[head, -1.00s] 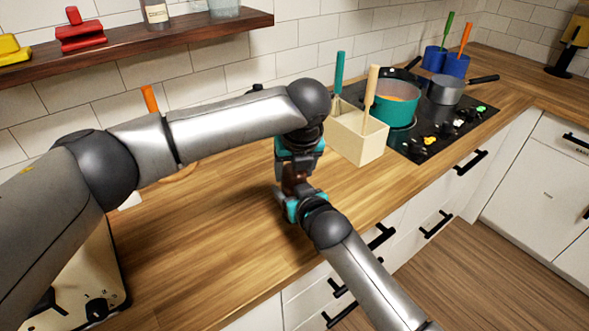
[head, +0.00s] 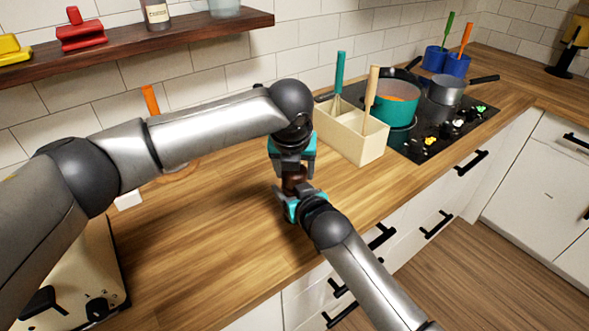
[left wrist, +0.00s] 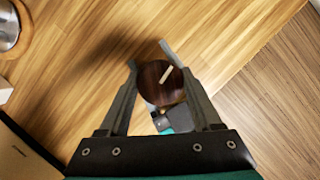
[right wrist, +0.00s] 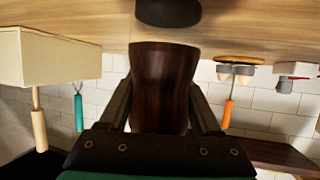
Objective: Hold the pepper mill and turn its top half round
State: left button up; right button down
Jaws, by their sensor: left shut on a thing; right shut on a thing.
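The dark brown pepper mill (head: 294,184) stands upright between my two grippers above the counter. My left gripper (head: 291,168) comes from above, with its fingers shut around the top half. In the left wrist view the round top (left wrist: 160,83) carries a pale line, tilted to the upper right. My right gripper (head: 298,200) comes in from the front and is shut on the lower half. The right wrist view, upside down, shows the mill body (right wrist: 160,90) between its fingers. A dark round patch on the counter lies apart from the mill's base, like a shadow.
A cream utensil box (head: 362,145) stands to the right, beside the hob with a teal pot (head: 392,103). A cream appliance (head: 75,275) is at the front left. A wooden shelf (head: 190,32) hangs on the wall. The counter's front middle is clear.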

pick_arm(q)
jog(key=o, duration=1.4)
jog(key=v, duration=1.2)
pick_arm(e)
grip_release()
jog(key=shift+s, duration=0.15)
